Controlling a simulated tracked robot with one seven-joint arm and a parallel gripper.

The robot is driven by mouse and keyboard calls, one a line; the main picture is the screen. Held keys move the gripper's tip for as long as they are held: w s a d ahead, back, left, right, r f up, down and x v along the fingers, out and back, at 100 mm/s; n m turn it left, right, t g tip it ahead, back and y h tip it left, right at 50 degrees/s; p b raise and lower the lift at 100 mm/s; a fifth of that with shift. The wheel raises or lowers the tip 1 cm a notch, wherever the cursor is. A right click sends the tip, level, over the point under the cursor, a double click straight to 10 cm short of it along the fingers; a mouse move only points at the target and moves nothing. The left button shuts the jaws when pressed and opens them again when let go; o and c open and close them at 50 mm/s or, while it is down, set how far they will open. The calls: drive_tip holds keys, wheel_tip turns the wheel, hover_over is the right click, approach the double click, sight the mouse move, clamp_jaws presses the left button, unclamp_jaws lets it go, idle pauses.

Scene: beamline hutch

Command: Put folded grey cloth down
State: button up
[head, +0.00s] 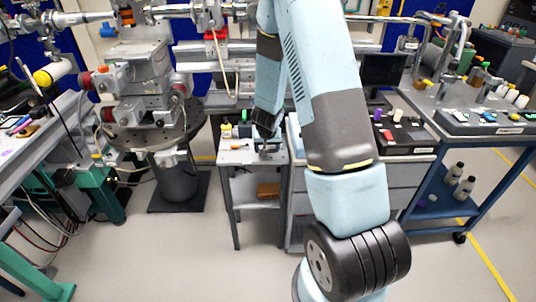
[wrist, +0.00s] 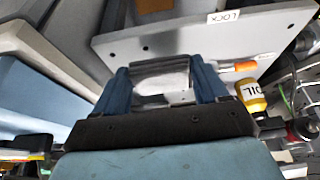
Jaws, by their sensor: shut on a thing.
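My gripper (wrist: 160,70) shows in the wrist view with its two blue fingers on either side of the folded grey cloth (wrist: 162,80). It is shut on the cloth, which looks pale grey and lies between the fingers. Beyond it is the grey top of a small table (wrist: 120,40) with a LOCK label. In the head view my gripper (head: 268,143) is low over that small grey table (head: 235,157), near its right side. The arm hides part of the table there, and I cannot make out the cloth or tell whether it touches the top.
An orange-handled tool (wrist: 245,66) and a yellow OIL bottle (wrist: 250,97) are right of the gripper in the wrist view. A brown block (head: 268,190) lies on the table's lower shelf. A drawer cabinet (head: 300,210) stands directly right of the table.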

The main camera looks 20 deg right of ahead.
drive_tip(key=shift+w+d+f, duration=0.1)
drive_tip(key=shift+d+f, duration=0.05)
drive_tip(key=shift+f, duration=1.7)
drive_tip(key=o, duration=1.1)
drive_tip(key=shift+f, duration=0.1)
